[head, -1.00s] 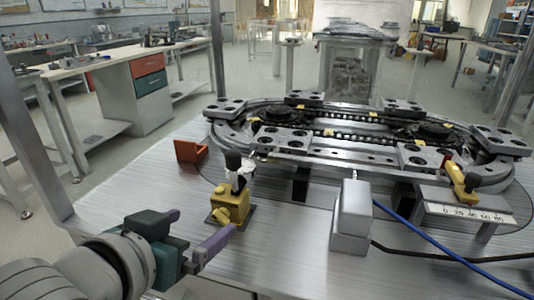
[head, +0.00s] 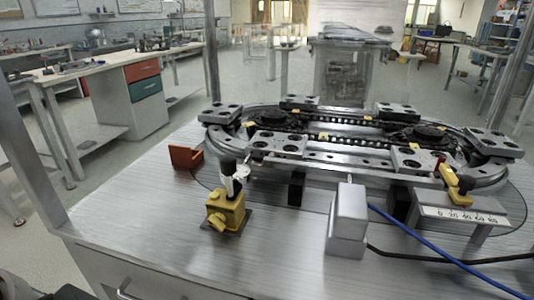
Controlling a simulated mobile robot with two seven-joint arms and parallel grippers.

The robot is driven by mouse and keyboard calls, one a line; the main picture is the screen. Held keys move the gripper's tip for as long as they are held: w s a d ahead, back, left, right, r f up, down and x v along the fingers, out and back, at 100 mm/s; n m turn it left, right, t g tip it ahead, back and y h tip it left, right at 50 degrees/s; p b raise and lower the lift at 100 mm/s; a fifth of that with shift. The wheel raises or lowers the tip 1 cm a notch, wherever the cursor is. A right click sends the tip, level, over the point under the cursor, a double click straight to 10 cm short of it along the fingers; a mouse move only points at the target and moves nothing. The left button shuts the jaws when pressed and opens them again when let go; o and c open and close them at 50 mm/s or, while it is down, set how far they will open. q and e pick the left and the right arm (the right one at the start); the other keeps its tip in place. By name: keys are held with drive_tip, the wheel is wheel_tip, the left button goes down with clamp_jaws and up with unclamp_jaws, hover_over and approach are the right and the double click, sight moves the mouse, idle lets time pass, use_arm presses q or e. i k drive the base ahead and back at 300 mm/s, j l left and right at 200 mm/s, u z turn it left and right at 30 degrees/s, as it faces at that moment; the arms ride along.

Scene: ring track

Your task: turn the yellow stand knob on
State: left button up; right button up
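The yellow stand (head: 228,209) is a small block on a dark base plate on the metal table, left of the ring track. Its yellow knob (head: 218,224) sticks out low on the front left side, and nothing touches it. A black and white post rises from the top of the stand. Only a dark sliver of my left arm shows at the bottom left corner in the head view; its gripper fingers are out of view. My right gripper is not in view.
The oval ring track (head: 330,150) with grey carriages fills the table's back right. An orange bracket (head: 186,156) stands behind the stand to the left. A grey box (head: 348,220) stands to its right, near blue and black cables. The table left of the stand is clear.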

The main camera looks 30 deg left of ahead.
sight(217, 221)
drive_tip(key=k+j+u, duration=0.15)
drive_tip(key=j, duration=0.4)
drive_tip(key=k+j+u, duration=0.1)
drive_tip(key=j, duration=0.45)
drive_tip(key=j+u, duration=0.15)
drive_tip(key=j, duration=0.4)
drive_tip(key=k, duration=0.05)
